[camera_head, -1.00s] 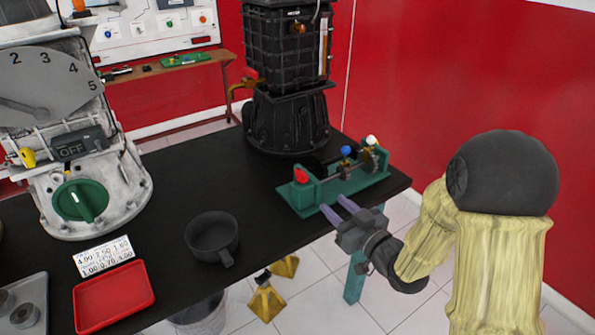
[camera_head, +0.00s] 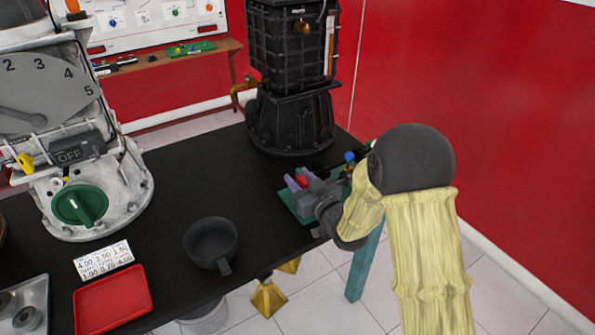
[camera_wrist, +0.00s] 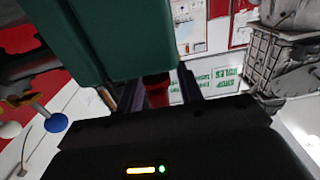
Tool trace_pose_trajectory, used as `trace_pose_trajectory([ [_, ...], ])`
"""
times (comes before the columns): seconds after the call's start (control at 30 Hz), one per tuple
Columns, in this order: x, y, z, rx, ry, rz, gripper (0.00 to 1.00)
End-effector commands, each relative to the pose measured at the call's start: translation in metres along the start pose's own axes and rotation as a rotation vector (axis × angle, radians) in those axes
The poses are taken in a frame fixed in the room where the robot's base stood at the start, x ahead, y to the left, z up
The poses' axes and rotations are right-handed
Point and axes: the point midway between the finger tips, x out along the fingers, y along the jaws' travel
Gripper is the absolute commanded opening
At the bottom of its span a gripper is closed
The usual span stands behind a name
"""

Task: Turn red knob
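The red knob (camera_head: 302,180) is on the green bench device (camera_head: 288,203) near the right edge of the black table. My gripper (camera_head: 298,179) is at the knob, with its two purple-grey fingers on either side of it. In the wrist view the red knob (camera_wrist: 156,88) shows between the two fingers (camera_wrist: 160,92), partly hidden by the green block (camera_wrist: 125,40). The fingers look spread, with gaps beside the knob. My arm hides much of the device.
A blue knob (camera_head: 349,157) is just behind my wrist. A black engine column (camera_head: 291,110) stands at the back. A dark pan (camera_head: 211,243), a red tray (camera_head: 112,299) and a white housing with a green dial (camera_head: 80,205) are to the left.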

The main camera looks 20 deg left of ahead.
Motion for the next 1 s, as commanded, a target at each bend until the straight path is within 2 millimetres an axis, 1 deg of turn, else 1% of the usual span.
trace_pose_trajectory([
  [0.1, 0.0042, -0.0006, -0.0005, 0.0, 0.0, 0.002, 0.36],
  [0.33, 0.0044, -0.0004, -0.0001, 0.0, 0.001, 0.003, 0.36],
  [0.37, 0.0044, -0.0005, -0.0001, 0.0, 0.001, 0.003, 0.34],
  [0.4, 0.0044, -0.0005, -0.0001, 0.0, 0.001, 0.003, 0.27],
  [0.53, 0.0043, -0.0006, -0.0001, 0.0, 0.001, 0.002, 0.01],
  [0.83, 0.0042, -0.001, 0.0004, 0.0, 0.001, 0.01, 0.0],
  [1.0, 0.0041, -0.0005, 0.0015, 0.001, 0.001, 0.044, 0.0],
])
